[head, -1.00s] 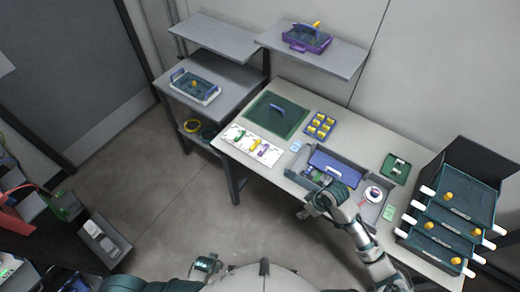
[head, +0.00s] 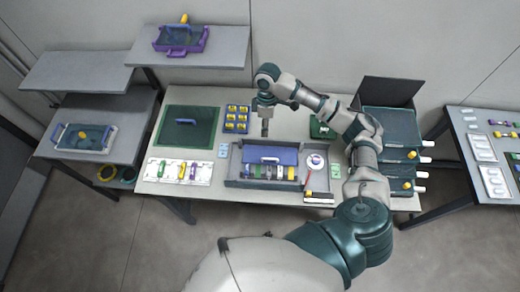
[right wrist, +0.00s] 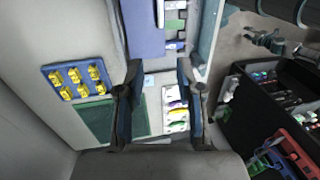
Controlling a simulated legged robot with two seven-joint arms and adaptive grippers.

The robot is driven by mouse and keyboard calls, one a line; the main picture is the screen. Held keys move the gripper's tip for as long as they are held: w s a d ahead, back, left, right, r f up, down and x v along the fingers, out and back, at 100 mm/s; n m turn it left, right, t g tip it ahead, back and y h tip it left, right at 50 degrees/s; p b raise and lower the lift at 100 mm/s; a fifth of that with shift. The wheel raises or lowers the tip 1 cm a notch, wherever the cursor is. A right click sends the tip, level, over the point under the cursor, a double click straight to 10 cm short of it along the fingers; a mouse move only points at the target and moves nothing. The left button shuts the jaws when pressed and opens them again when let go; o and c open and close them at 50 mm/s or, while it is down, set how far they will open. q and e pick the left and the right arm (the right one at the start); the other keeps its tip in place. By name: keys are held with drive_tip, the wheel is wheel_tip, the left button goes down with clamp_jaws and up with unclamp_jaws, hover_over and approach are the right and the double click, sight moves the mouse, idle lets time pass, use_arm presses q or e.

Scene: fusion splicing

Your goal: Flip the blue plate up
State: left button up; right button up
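The blue plate (head: 284,155), with a pale blue handle, stands raised or tilted at the back of the grey tray (head: 233,165) on the table. Several coloured pieces (head: 270,172) show in the tray in front of it. In the right wrist view the blue plate (right wrist: 146,30) shows at the top. My right gripper (head: 265,134) points down just behind the plate's back edge in the head view. In the right wrist view its two fingers (right wrist: 158,88) are apart with nothing between them. Contact with the plate cannot be seen. My left gripper is out of view.
A green mat (head: 187,140) lies to the left, with a blue box of yellow pieces (head: 236,118) beside it. A white card with coloured pieces (head: 180,171) lies in front. Dark stacked trays (head: 385,160) stand at the right. A round white dish (head: 315,162) sits in the tray's right part.

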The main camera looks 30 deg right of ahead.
sight(262, 159)
drive_tip(key=s+f, duration=0.1)
drive_tip(key=f, duration=0.4)
drive_tip(key=a+f, duration=0.1)
drive_tip(key=f, duration=0.4)
drive_tip(key=s+a+f, duration=0.1)
drive_tip(key=f, duration=0.3)
drive_tip(key=shift+s+a+f, duration=0.25)
drive_tip(key=shift+s+f, duration=0.05)
drive_tip(key=shift+f, duration=0.1)
drive_tip(key=shift+w+d+f, duration=0.1)
drive_tip(key=shift+d+f, duration=0.25)
drive_tip(key=shift+f, duration=0.1)
drive_tip(key=shift+d, duration=0.25)
drive_tip(key=shift+a, duration=0.15)
drive_tip(key=c, duration=0.6)
drive_tip(key=shift+a+r, duration=0.1)
drive_tip(key=shift+a, duration=0.2)
clamp_jaws()
